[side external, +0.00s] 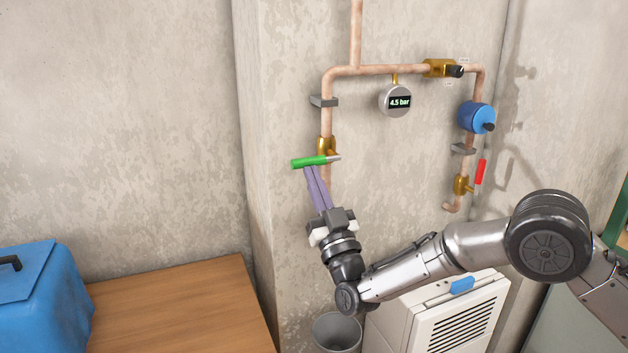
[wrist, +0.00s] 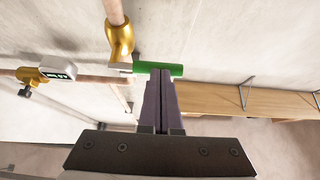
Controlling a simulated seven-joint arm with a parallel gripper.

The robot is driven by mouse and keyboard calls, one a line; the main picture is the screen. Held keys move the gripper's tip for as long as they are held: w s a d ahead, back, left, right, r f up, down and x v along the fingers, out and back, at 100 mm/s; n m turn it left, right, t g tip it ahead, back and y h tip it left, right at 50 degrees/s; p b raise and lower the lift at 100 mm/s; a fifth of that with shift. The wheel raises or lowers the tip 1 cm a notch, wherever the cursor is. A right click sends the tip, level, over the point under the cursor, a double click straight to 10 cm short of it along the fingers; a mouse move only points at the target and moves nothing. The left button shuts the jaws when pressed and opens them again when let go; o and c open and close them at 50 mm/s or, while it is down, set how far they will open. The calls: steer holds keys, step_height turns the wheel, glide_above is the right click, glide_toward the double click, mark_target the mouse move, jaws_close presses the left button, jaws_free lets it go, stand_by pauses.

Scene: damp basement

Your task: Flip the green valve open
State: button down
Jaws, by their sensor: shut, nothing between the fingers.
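The green valve handle (side external: 310,162) lies roughly level across the copper pipe, on a brass valve body (side external: 326,145) at the left of the pipework. In the wrist view the green handle (wrist: 160,69) shows just beyond my fingertips, with the brass body (wrist: 119,40) to its left. My gripper (side external: 312,171) has its purple fingers shut together with nothing between them. Its tips are at the handle's lower edge, close to or touching it; I cannot tell which. In the wrist view the fingertips (wrist: 160,76) overlap the handle's near side.
A round gauge (side external: 396,101) reads 4.5 bar. A brass valve with a black knob (side external: 441,68), a blue round device (side external: 476,117) and a red-handled valve (side external: 480,172) are at right. A white vented unit (side external: 440,315), grey bin (side external: 338,332), wooden table (side external: 180,310) and blue toolbox (side external: 40,305) stand below.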

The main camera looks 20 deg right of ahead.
steer(key=shift+a+r+m+h, duration=0.1)
steer(key=shift+r+m+h, duration=0.25)
steer(key=shift+m+h, duration=0.65)
steer(key=d+r+m+g+h, duration=0.3)
steer(key=r+m+g+h, duration=0.4)
steer(key=m, duration=1.3)
steer(key=shift+r+g+h, duration=0.15)
steer(key=shift+g+h, duration=0.65)
steer(key=shift+s, duration=0.1)
steer(key=v, duration=1.4)
steer(key=shift+f, duration=0.2)
steer(key=shift+d, duration=0.1)
